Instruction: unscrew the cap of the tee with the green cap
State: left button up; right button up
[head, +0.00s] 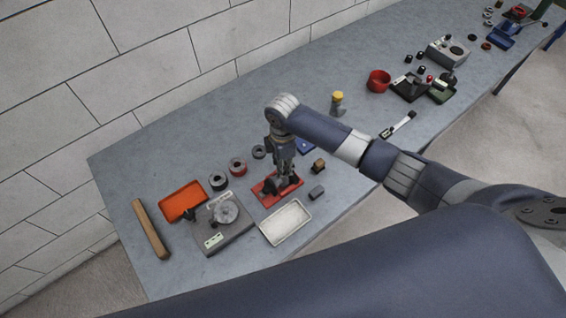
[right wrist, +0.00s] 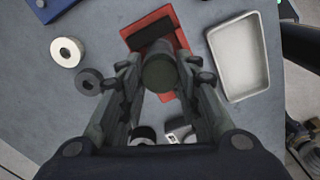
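A dark green round cap (right wrist: 158,72) sits between the fingers of my right gripper (right wrist: 158,62) in the right wrist view. A narrow gap shows beside the cap, so the fingers look open around it; contact is not clear. The fitting under the cap is mostly hidden. It stands over a red base plate (right wrist: 136,37), which also shows in the head view (head: 263,197). There my right gripper (head: 279,178) points down over the plate and hides most of the fitting. My left gripper is not in view.
Near the plate are a white tray (head: 304,206), a grey device (head: 235,238), an orange tray (head: 171,208), a wooden bar (head: 150,229) and several rings. A yellow-topped part (head: 337,106) and a red bowl (head: 378,81) stand farther right. The workbench's front left corner is clear.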

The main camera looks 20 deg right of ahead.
jog(key=shift+c, duration=0.6)
jog(key=n, duration=0.4)
jog(key=shift+n, duration=0.3)
jog(key=n, duration=0.4)
jog(key=shift+n, duration=0.3)
jog(key=n+b, duration=0.1)
jog(key=n, duration=0.3)
jog(key=shift+n, duration=0.3)
